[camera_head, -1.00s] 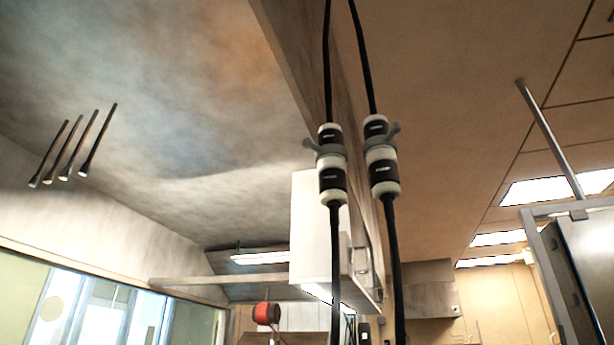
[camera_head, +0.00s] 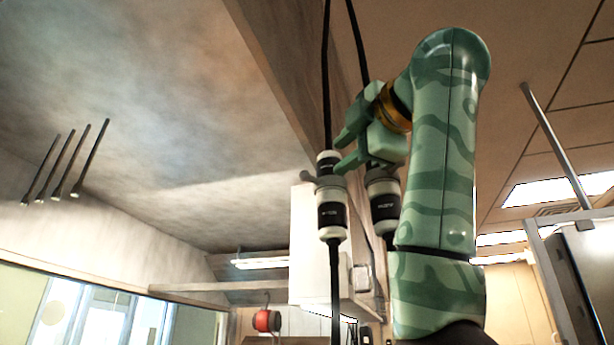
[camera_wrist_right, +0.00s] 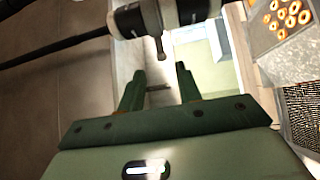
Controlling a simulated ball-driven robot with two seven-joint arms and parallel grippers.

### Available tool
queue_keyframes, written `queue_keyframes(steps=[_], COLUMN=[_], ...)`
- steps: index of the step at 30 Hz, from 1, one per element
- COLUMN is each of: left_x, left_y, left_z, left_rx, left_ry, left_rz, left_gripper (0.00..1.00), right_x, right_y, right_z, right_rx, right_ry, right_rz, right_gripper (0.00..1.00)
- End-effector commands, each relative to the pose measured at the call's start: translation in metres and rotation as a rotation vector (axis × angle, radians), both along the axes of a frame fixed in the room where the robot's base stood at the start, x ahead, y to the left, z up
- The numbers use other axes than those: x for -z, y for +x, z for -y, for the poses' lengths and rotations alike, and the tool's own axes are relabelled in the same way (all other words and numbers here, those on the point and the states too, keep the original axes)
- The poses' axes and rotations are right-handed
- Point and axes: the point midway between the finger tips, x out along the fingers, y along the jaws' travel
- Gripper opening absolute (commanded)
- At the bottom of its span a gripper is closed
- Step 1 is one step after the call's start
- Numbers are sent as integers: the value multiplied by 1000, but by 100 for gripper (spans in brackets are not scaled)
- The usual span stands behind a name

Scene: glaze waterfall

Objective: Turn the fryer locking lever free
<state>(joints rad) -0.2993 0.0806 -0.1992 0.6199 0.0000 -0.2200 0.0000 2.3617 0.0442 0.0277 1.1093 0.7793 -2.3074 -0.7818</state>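Two black-and-white cable connectors hang side by side in the head view, the left one (camera_head: 331,210) and the right one (camera_head: 383,208). The left one has a grey collar with a locking lever (camera_head: 308,178). The right connector's upper part is hidden behind my right gripper (camera_head: 342,151). That gripper is open and empty, its fingers pointing left close to the connectors. In the right wrist view one connector (camera_wrist_right: 127,20) lies across the top, and its grey lever (camera_wrist_right: 159,45) points down just beyond the gap between my open fingers (camera_wrist_right: 160,88). I cannot tell which connector is the fryer's. My left gripper is not in view.
Black cables run above and below the connectors. A white box (camera_head: 303,240) is behind them. Several dark rods (camera_head: 90,160) hang at upper left. A grey metal frame (camera_head: 550,255) stands at right. A tray of ring-shaped food (camera_wrist_right: 288,18) shows in the wrist view.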

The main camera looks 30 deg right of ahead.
Motion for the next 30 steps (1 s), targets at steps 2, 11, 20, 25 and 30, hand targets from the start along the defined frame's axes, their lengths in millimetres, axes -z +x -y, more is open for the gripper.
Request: queue_keyframes(steps=[2, 11, 20, 25, 30], left_x=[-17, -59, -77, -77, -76], left_y=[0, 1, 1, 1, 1], left_z=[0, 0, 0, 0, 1], left_rx=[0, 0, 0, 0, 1], left_ry=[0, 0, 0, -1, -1], left_rz=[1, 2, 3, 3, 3], left_gripper=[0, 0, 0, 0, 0], right_x=[-7, -12, -11, -9, -9], right_y=[20, 95, 132, 135, 135], right_z=[3, 8, 11, 11, 11], right_rx=[3, 1, 1, 1, 1], right_ry=[1, 1, 1, 1, 1], right_rz=[-4, -3, -1, 0, 0], right_gripper=[34, 34, 34, 34, 26])
